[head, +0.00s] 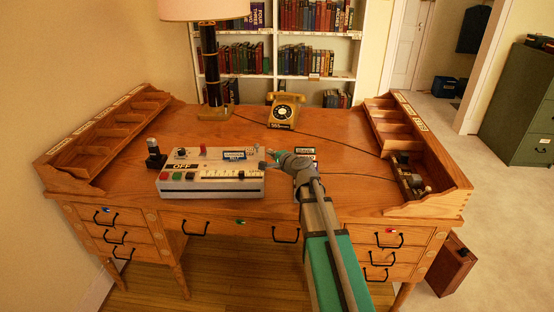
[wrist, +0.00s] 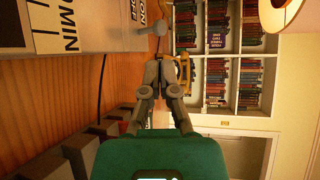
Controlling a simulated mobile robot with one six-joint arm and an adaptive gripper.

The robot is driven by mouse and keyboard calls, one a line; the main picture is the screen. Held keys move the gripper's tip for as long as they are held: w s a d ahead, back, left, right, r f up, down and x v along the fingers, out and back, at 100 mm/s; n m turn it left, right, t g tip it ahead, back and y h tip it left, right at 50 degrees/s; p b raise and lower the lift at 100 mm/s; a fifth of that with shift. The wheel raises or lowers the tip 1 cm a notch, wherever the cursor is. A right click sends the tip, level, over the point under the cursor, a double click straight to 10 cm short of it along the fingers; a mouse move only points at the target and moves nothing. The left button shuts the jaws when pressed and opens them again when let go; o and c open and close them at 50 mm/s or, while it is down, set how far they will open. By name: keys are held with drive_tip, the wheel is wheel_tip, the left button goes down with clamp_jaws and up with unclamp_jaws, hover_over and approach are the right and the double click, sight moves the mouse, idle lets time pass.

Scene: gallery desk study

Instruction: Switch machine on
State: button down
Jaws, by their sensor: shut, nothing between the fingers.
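The machine (head: 212,184) is a pale grey box on the desk, left of centre. A sign on it reads OFF (head: 182,166). It has red and green buttons on its front and a small red piece (head: 203,152) on top. My gripper (head: 270,157) is at the machine's right end, with its fingers shut and empty. In the wrist view the gripper (wrist: 168,62) points at a grey knob or lever (wrist: 150,36) on the machine (wrist: 85,12), with a small visible gap. I cannot tell the depth between them. A label beside the knob ends in ON.
A yellow telephone (head: 285,110) and a lamp (head: 211,70) stand at the back of the desk (head: 335,140). Wooden trays line the left (head: 105,130) and right (head: 400,140) sides. A dark joystick (head: 155,155) stands left of the machine. Cords cross the desk behind my gripper.

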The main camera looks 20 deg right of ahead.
sight(258, 147)
drive_tip(key=shift+b+x, duration=0.55)
drive_tip(key=shift+x, duration=3)
drive_tip(key=shift+d+r+p, duration=0.1)
drive_tip(key=shift+d+p, duration=0.15)
drive_tip(key=shift+p, duration=0.05)
